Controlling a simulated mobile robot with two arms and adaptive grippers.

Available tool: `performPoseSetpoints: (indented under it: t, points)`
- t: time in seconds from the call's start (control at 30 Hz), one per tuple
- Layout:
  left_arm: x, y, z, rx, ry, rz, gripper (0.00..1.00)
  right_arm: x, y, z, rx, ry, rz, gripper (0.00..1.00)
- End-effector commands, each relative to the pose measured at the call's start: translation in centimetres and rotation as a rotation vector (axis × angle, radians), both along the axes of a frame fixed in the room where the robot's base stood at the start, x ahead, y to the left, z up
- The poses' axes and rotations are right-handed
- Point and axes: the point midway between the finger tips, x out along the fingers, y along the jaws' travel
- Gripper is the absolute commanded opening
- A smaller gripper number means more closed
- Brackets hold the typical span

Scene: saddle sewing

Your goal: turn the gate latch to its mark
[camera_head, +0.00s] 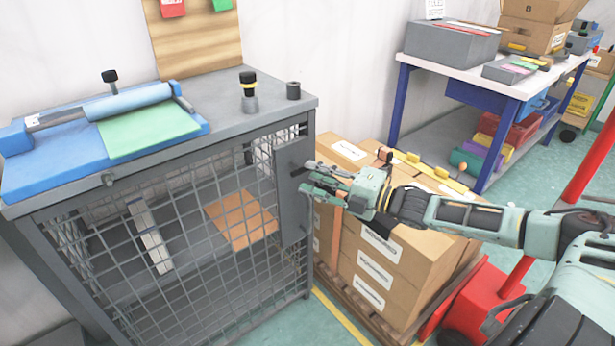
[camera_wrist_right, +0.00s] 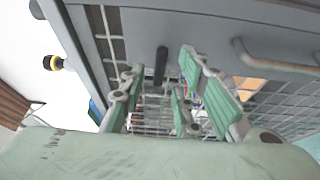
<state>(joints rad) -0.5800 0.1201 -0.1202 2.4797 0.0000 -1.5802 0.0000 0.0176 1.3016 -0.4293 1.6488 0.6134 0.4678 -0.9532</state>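The mesh gate (camera_head: 190,250) is on the front of a grey cage cabinet, with a solid dark plate (camera_head: 292,215) at its right edge. My right gripper (camera_head: 310,178) is at the upper part of this plate and hides what is behind its fingers. In the right wrist view, a short dark bar (camera_wrist_right: 161,66), which looks like the latch lever, stands between the spread green fingers. A gap shows on each side of it, so the gripper looks open around it. I cannot make out the latch's mark. My left gripper is not in view.
A blue board with a roller and green sheet (camera_head: 150,130) lies on the cabinet top, near a yellow-banded black knob (camera_head: 248,90). Cardboard boxes (camera_head: 385,255) on a pallet stand right of the cabinet, below my right arm. A grey pull handle (camera_wrist_right: 270,62) shows in the wrist view.

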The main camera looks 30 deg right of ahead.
Motion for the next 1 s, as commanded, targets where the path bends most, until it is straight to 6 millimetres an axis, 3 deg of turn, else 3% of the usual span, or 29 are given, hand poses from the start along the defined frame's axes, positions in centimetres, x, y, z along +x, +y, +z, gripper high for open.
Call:
performPoseSetpoints:
  t: [0.3,0.73,1.0]
  points:
    - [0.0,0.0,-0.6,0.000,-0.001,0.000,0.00,2.0,1.0,0.0,0.001,-0.002,0.000,0.30]
    - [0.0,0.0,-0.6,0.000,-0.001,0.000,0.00,2.3,1.2,0.0,0.000,0.001,0.000,0.30]
    - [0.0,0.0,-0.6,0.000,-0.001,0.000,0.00,2.3,1.2,0.0,0.000,0.001,0.000,0.06]
